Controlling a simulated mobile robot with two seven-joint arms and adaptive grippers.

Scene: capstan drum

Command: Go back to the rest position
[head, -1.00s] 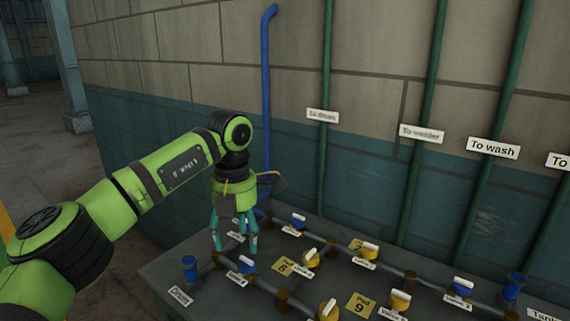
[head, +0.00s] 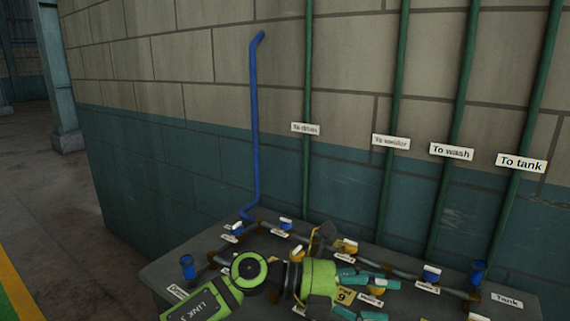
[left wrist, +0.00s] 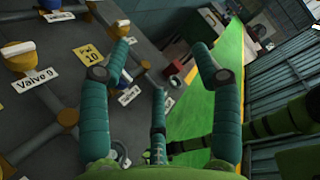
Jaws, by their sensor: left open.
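My left gripper (head: 372,285) is low in the head view, over the front of the valve table, with its teal fingers pointing right. It is open and holds nothing. In the left wrist view its fingers (left wrist: 160,90) are spread, with the table to the left and a green floor strip beyond. The bench (head: 165,268) carries pipes and valves with blue and yellow bodies and white handles. My green forearm hides part of the bench. My right gripper is not in view.
A brick wall stands behind the bench, with a blue pipe (head: 255,130) and green pipes (head: 395,120) labelled "To wash" (head: 451,151) and "To tank" (head: 521,163). The left wrist view shows a yellow valve (left wrist: 18,58) and a "Pad 10" plate (left wrist: 90,54). Open floor lies at the left.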

